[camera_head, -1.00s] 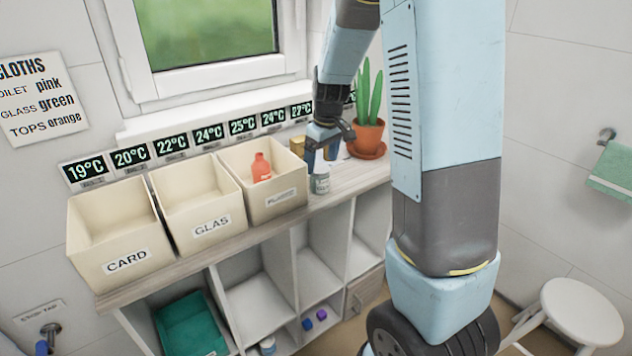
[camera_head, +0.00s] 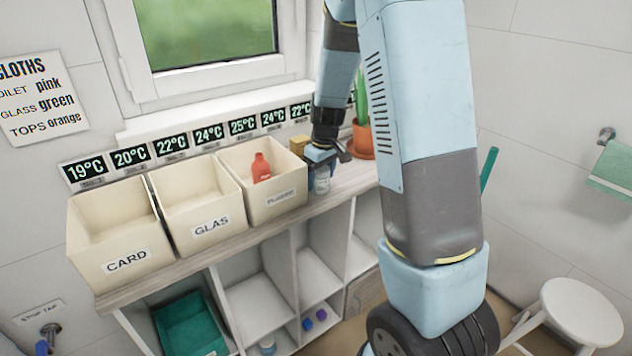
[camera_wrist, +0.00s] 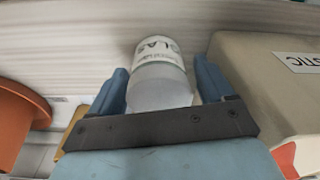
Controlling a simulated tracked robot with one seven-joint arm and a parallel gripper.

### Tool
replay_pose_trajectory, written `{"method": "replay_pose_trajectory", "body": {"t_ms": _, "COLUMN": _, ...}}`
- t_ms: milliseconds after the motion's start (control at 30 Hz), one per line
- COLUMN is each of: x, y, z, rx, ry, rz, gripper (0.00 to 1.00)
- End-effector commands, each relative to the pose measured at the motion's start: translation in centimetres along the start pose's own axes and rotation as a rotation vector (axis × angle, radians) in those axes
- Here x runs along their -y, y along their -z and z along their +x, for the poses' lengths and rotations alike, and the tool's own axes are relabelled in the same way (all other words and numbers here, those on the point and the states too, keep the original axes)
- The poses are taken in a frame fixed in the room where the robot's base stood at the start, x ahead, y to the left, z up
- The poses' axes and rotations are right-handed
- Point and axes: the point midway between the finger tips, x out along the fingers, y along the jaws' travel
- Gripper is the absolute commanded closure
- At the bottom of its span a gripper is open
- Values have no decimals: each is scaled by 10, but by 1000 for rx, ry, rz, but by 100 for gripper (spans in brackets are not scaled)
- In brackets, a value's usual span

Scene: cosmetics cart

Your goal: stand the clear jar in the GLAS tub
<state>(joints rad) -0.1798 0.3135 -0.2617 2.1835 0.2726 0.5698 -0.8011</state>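The clear jar (camera_head: 321,186), with a pale label, stands on the wooden cart top to the right of the PLASTIC tub. In the wrist view the jar (camera_wrist: 158,78) lies between the two blue fingers, and its label shows the letters GLAS. My gripper (camera_head: 320,172) is lowered around the jar; its fingers look open, with a narrow gap on the right side of the jar. The GLAS tub (camera_head: 212,228) is the middle cream tub, and it looks empty.
The PLASTIC tub (camera_head: 280,197) holds a red bottle (camera_head: 261,167) and stands between the jar and the GLAS tub.

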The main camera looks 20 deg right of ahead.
Motion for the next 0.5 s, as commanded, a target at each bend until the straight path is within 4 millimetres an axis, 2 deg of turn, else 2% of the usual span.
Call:
{"method": "replay_pose_trajectory", "body": {"t_ms": 67, "x": 0, "y": 0, "z": 0, "rx": 0, "ry": 0, "rz": 0, "gripper": 27}}
{"method": "replay_pose_trajectory", "body": {"t_ms": 500, "x": 0, "y": 0, "z": 0, "rx": 0, "ry": 0, "rz": 0, "gripper": 69}}
